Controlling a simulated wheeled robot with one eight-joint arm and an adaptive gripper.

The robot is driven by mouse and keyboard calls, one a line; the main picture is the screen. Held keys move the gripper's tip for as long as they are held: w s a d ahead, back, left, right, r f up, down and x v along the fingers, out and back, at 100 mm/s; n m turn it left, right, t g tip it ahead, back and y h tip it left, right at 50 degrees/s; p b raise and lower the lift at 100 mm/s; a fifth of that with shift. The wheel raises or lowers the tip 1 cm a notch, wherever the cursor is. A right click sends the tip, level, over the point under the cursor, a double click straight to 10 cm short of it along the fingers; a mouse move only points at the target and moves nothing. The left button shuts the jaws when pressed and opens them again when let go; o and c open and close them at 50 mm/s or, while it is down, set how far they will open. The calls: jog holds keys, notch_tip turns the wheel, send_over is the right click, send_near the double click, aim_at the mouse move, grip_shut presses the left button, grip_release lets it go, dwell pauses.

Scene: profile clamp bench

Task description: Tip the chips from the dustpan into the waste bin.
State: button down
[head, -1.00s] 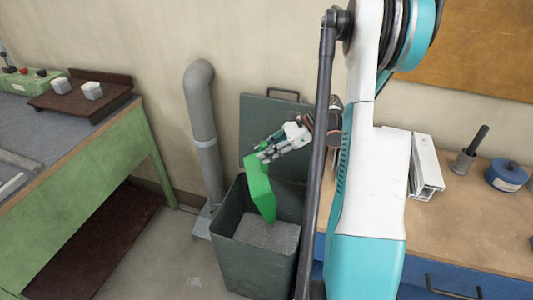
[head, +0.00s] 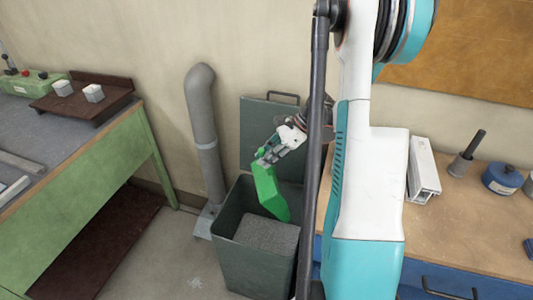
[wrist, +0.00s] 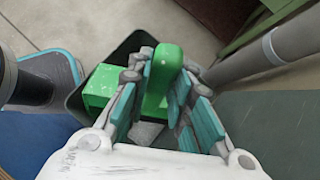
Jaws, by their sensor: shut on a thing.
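The green dustpan (head: 268,190) hangs tilted steeply down over the mouth of the waste bin (head: 256,264). My gripper (head: 266,159) is shut on its handle, and the pan's lower end points into the bin. In the wrist view my gripper (wrist: 160,95) has its teal finger pads on either side of the green handle (wrist: 163,65). The bin is dark green with its lid (head: 262,118) raised against the wall. A grey speckled mass (head: 268,234) shows inside the bin. I cannot make out separate chips on the pan.
A grey pipe (head: 204,130) stands left of the bin. A green-framed bench (head: 110,175) is further left. A wooden-topped blue cabinet (head: 470,215) with a white box, a dark blue tin and a holder stands at right.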

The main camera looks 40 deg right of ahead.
notch_tip(320, 180, up, 2)
jog(key=g+h+p, duration=0.1)
jog(key=h+p, duration=0.1)
jog(key=p, duration=0.1)
jog(key=shift+a+r+g+h, duration=0.1)
jog(key=shift+r+g+h, duration=0.15)
jog(key=shift+g+h, duration=0.15)
jog(key=h+p, duration=0.1)
jog(key=r+g+h+p, duration=0.1)
jog(key=shift+r+h, duration=0.25)
jog(key=shift+h, duration=0.05)
jog(key=r+g+h+p, duration=0.1)
jog(key=g+h, duration=0.1)
jog(key=shift+w+r+h, duration=0.1)
jog(key=shift+r+h, duration=0.05)
jog(key=shift+h, duration=0.15)
jog(key=shift+r+g+h, duration=0.5)
jog(key=shift+r+h, duration=0.05)
jog(key=shift+h, duration=0.45)
jog(key=w+a+f+n+t+y, duration=0.1)
jog(key=w+a+f+n+t, duration=0.1)
jog(key=a+n, duration=1)
jog(key=w+a+f+n+t+y, duration=0.1)
jog(key=a+f+n+t, duration=0.1)
jog(key=a+n, duration=1)
jog(key=shift+w+a+y, duration=0.3)
jog(key=shift+w+a, duration=0.05)
jog(key=shift+a, duration=0.7)
